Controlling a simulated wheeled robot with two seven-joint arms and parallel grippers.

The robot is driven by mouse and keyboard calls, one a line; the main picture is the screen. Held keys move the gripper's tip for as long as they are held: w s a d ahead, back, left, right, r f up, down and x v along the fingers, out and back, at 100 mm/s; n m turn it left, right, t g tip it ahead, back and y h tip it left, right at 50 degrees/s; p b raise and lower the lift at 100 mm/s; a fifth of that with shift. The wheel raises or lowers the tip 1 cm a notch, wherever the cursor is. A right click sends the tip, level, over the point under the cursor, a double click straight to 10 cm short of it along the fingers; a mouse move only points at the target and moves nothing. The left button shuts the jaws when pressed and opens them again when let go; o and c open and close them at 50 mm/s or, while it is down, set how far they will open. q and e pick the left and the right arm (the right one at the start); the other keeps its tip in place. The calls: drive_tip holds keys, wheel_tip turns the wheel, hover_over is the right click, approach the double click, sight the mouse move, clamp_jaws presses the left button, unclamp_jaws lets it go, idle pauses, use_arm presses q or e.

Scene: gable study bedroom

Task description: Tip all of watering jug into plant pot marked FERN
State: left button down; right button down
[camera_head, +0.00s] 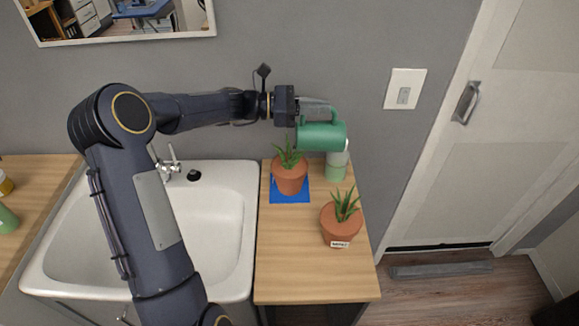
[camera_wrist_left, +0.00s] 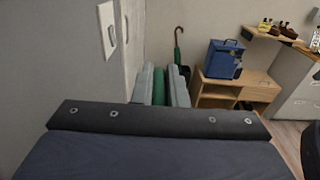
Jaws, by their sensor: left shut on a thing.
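My left gripper (camera_head: 316,108) is shut on the handle of the green watering jug (camera_head: 321,137). The jug is held in the air, tipped onto its side, above the back of the counter. A strip of green shows between the grey fingers in the left wrist view (camera_wrist_left: 159,87). A terracotta pot (camera_head: 290,179) with a spiky plant stands on a blue mat (camera_head: 289,198) just below and left of the jug; I see no label on it. A second terracotta pot (camera_head: 342,226) stands nearer, with a white label too small to read surely. No flowing water is visible.
A pale green container with a whitish top (camera_head: 336,168) stands behind the pots, partly below the jug. A white sink (camera_head: 225,220) with a tap lies left of the wooden counter (camera_head: 300,275). The counter's front is clear. A wall switch (camera_head: 404,89) is to the right.

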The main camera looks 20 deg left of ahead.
use_arm(q)
drive_tip(key=shift+f+b, duration=0.15)
drive_tip(key=shift+b, duration=0.2)
drive_tip(key=shift+s+a+f+t+h+b, duration=0.25)
drive_tip(key=shift+a+h+b, duration=0.15)
drive_tip(key=shift+b, duration=0.2)
drive_tip(key=shift+s+a+f+t+h+b, duration=0.1)
drive_tip(key=shift+a+f+t+h+b, duration=0.1)
drive_tip(key=shift+a+h+b, duration=0.3)
drive_tip(key=shift+s+d+f+b, duration=0.1)
drive_tip(key=shift+d+f+b, duration=0.1)
drive_tip(key=shift+b, duration=0.35)
